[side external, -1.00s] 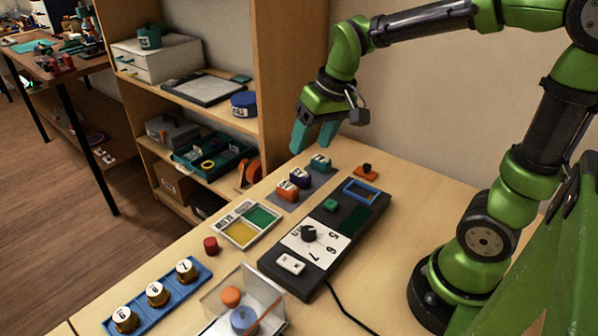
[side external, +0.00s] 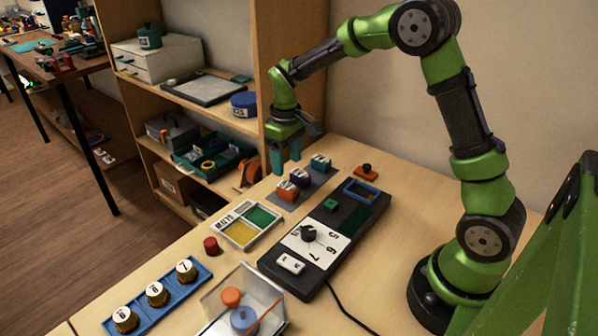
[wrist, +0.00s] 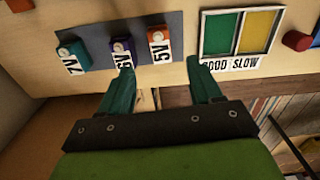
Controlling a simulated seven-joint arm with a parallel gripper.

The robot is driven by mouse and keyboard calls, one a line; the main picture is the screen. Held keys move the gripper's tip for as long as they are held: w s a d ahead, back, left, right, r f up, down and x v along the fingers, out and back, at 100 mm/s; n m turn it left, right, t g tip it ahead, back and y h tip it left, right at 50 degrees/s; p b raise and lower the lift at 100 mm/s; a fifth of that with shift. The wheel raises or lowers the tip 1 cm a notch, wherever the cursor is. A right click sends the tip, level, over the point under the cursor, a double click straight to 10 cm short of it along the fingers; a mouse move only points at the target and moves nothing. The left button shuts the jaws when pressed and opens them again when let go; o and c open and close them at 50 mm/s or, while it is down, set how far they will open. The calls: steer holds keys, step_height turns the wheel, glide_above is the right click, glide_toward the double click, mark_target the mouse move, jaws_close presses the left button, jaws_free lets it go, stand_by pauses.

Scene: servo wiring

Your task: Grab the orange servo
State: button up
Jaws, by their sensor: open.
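The orange servo (side external: 287,190) sits on a grey mat (side external: 307,195) at the back of the table, the nearest of three servos in the side view. In the wrist view the orange servo (wrist: 158,42) is at the right end of the row, labelled 5V. A purple servo (side external: 300,177) and a teal servo (side external: 320,163) stand beside it. My gripper (side external: 285,160) is open and empty, above and behind the servo row. In the wrist view its teal fingers (wrist: 160,75) point toward the row, with the orange servo beyond the gap between them.
A tray with green and yellow compartments (side external: 275,228) lies beside the mat. A black device with a dial (side external: 310,234) stands in front. A red cylinder (side external: 211,246) and a blue rack of knobs (side external: 186,292) are farther left. A wooden shelf (side external: 262,130) stands behind the table edge.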

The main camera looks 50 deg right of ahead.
mark_target(288, 186)
step_height(288, 186, down, 8)
steer(key=shift+s+f, duration=0.1)
steer(key=shift+f, duration=0.05)
steer(key=c, duration=1.2)
